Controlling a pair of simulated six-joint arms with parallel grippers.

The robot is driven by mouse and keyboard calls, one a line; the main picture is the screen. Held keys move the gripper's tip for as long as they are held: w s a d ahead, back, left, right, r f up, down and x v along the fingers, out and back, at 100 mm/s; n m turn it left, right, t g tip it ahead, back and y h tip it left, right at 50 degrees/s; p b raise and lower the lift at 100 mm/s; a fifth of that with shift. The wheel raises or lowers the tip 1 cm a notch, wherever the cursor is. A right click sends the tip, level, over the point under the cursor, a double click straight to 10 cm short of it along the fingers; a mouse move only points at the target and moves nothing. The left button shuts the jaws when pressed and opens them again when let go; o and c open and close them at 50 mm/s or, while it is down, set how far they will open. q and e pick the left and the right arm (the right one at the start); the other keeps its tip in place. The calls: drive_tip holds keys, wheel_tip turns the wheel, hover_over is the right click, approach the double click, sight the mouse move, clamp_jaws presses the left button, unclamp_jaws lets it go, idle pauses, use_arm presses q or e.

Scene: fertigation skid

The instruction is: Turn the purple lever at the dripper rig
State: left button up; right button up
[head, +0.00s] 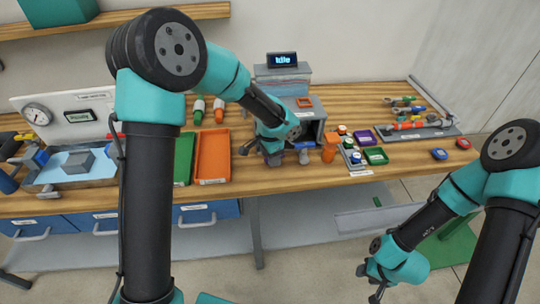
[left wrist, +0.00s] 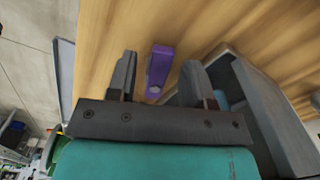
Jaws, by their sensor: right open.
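A purple lever-like piece (left wrist: 161,68) with a grey round part at its near end shows in the left wrist view, against the wooden bench. It lies between and beyond the two fingers of my left gripper (left wrist: 158,78), which stand apart with a gap on each side of it. In the head view my left gripper (head: 288,153) is low over the bench, in front of the grey machine; its arm hides much there, and I cannot make out the lever. My right gripper (head: 370,283) is open and empty, low in front of the bench at the right.
A grey box-like machine (head: 308,76) with a display reading "Idle" stands behind my left gripper. Orange (head: 213,156) and green trays lie left of it. An orange piece (head: 330,148), small bottles and a purple tray (head: 360,136) stand close on the right.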

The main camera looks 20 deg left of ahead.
use_arm(q)
wheel_tip(320, 180, up, 17)
drive_tip(key=shift+r, duration=0.2)
idle(0.7)
drive_tip(key=shift+w, duration=0.1)
idle(4.4)
drive_tip(key=w+d+f+g+y, duration=0.1)
drive_tip(key=w+d+g+y, duration=0.2)
drive_tip(key=w+d, duration=0.1)
drive_tip(key=shift+d, duration=0.35)
drive_tip(key=shift+f, duration=0.2)
drive_tip(key=x, duration=1.7)
drive_tip(key=shift+a, duration=0.35)
